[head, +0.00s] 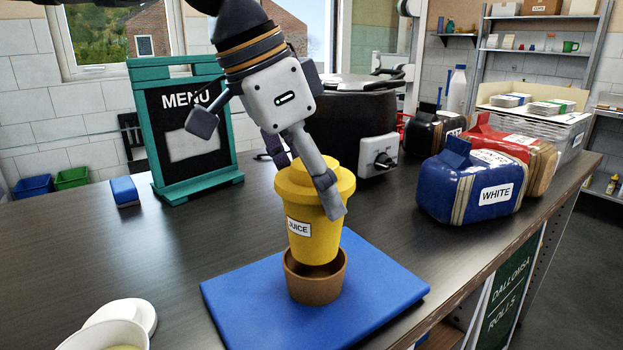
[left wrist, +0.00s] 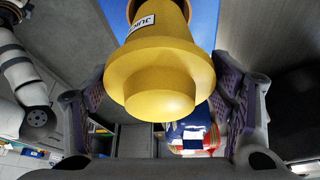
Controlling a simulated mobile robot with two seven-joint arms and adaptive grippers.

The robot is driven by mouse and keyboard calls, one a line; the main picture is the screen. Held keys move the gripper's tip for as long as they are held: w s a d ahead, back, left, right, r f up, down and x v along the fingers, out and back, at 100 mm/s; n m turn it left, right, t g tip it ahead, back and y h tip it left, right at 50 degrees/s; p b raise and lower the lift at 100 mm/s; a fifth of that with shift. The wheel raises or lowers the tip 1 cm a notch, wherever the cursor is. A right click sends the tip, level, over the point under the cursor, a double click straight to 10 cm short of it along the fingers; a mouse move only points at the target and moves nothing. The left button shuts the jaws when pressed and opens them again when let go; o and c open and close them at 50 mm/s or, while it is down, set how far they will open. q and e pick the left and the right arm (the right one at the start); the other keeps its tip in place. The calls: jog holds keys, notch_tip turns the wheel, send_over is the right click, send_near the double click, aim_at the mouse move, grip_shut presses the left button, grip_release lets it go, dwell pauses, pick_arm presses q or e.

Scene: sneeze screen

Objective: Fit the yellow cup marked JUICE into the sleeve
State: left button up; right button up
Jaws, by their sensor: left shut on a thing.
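The yellow cup (head: 318,232) with a lid and a white JUICE label is upright over the brown sleeve (head: 314,287). My left gripper (head: 308,182) is shut on the cup near its lid, one finger on the near right side and the other mostly hidden behind. The cup's bottom is at the sleeve's mouth, with dark inside showing below it; I cannot tell whether it is slightly inside or just above. The sleeve stands on a blue mat (head: 235,307). The left wrist view shows the cup (left wrist: 155,85) lid-first between the fingers. My right gripper is not in view.
A menu board (head: 190,130) and a blue block (head: 124,191) stand at the left. A black cooker (head: 352,120) is behind the cup. Bagged bread (head: 470,190) stands right. A white bowl (head: 105,336) is front left.

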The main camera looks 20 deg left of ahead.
aim_at(311, 222)
pick_arm(q)
jog(key=shift+f, duration=2.75)
dwell(0.7)
jog(key=o, duration=1.9)
jog(key=shift+v, duration=3.45)
